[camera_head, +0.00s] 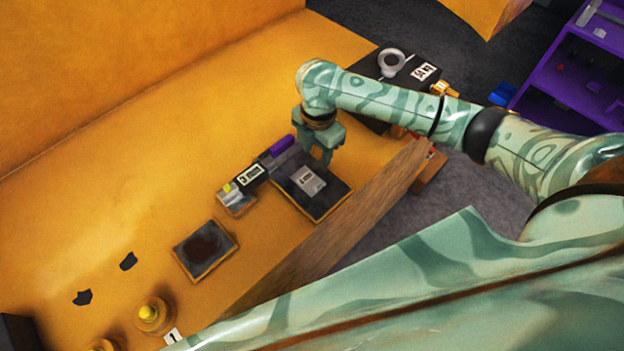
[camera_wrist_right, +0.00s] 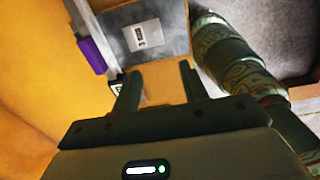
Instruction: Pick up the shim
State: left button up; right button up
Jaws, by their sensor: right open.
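A small grey piece with a printed label (camera_head: 308,181) lies on a dark square plate (camera_head: 328,203) on the orange bench. I cannot tell for sure whether this piece is the shim. In the right wrist view the labelled piece (camera_wrist_right: 142,36) lies on the dark plate beyond the fingertips. My right gripper (camera_head: 322,158) is open and empty, above the far right edge of the dark plate. In the right wrist view its two fingers (camera_wrist_right: 160,82) stand apart with only the orange surface between them. My left gripper is not in view.
A grey fixture with a purple block (camera_head: 282,146) and a "3" label (camera_head: 250,175) borders the plate. Another dark pad (camera_head: 204,250) and a yellow-topped knob (camera_head: 151,314) are nearer left. A wooden rail (camera_head: 340,235) edges the bench. Open orange surface lies behind.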

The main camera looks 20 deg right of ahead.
jog(key=b, duration=0.3)
send_over(316, 183)
jog(key=f, duration=1)
jog(key=shift+s+d+f, duration=0.1)
jog(key=shift+s+f, duration=0.2)
jog(key=shift+s, duration=0.05)
jog(key=f, duration=0.1)
jog(key=f+b, duration=0.1)
jog(key=f, duration=0.1)
jog(key=f+b, duration=0.1)
jog(key=f, duration=0.1)
jog(key=shift+w, duration=0.35)
grip_shut()
